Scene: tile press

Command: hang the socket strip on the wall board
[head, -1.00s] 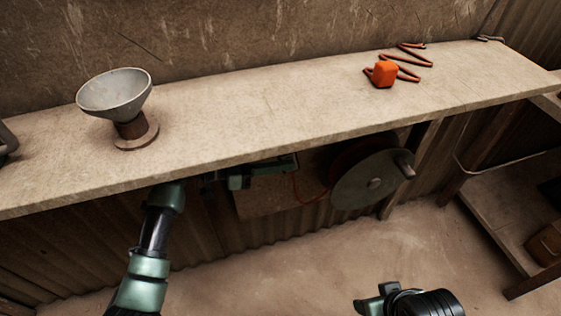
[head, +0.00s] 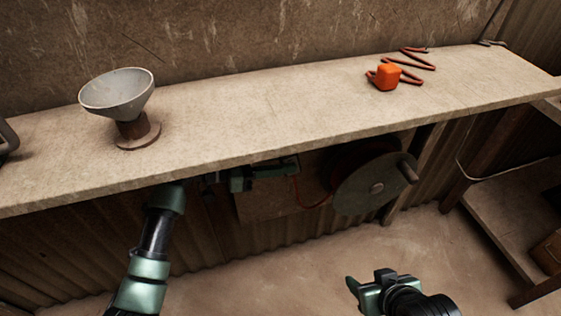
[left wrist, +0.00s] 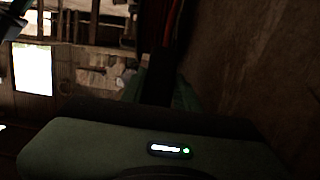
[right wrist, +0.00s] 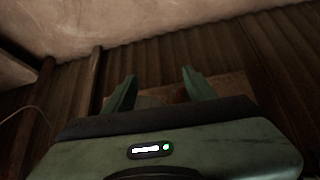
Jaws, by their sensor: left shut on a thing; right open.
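My left gripper (head: 268,176) is below the front edge of the bench, in front of a wooden board (head: 268,206). In the left wrist view its fingers are shut on a dark, long thing, the socket strip (left wrist: 158,62), seen mostly in shadow. A thin red cable (head: 298,192) hangs beside this gripper. In the head view the bench edge and the gripper hide most of the strip. My right gripper (head: 369,284) is open and empty, low over the floor. It also shows in the right wrist view (right wrist: 160,88), fingers apart.
The bench (head: 250,120) overhangs the work area. A cable reel (head: 372,184) stands under it, right of my left gripper. A low shelf (head: 500,210) stands at the right. The floor is clear.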

